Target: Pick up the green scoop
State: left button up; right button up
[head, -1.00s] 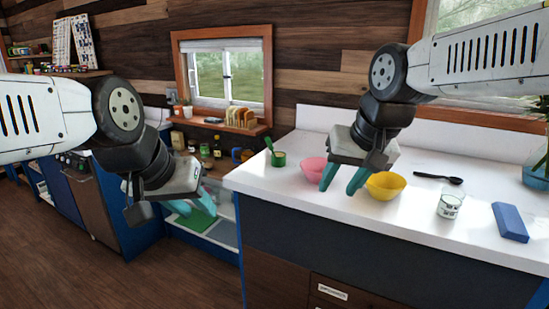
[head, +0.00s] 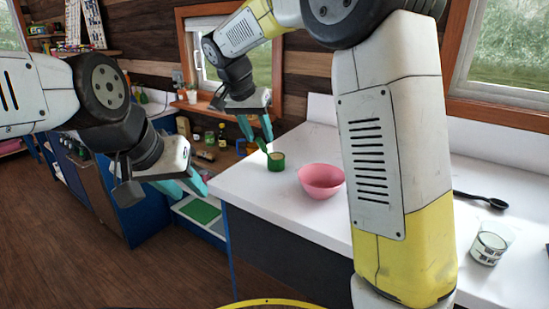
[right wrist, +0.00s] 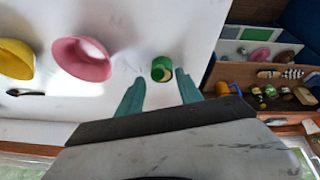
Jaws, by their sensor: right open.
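Whether handle and cup are one piece, I cannot tell. In the right wrist view the cup (right wrist: 161,70) lies between and just beyond the fingertips of that gripper (right wrist: 159,78); the handle is hard to make out there. My left gripper (head: 190,188) is open and empty, left of the counter and away from the scoop.
A pink bowl (head: 321,181) stands right of the green cup on the white counter (head: 285,209). A yellow bowl (right wrist: 15,58) and a black spoon (right wrist: 26,92) are farther along. A glass jar (head: 490,243) stands at the right. My right arm hides part of the counter.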

aim_at(265, 151)
jog(key=shift+w+d+f, duration=0.15)
jog(key=shift+w+f, duration=0.1)
jog(key=shift+w, duration=0.1)
jog(key=x, duration=0.7)
jog(key=shift+s+f, duration=0.25)
jog(key=shift+s, duration=0.1)
grip_shut()
dwell(0.9)
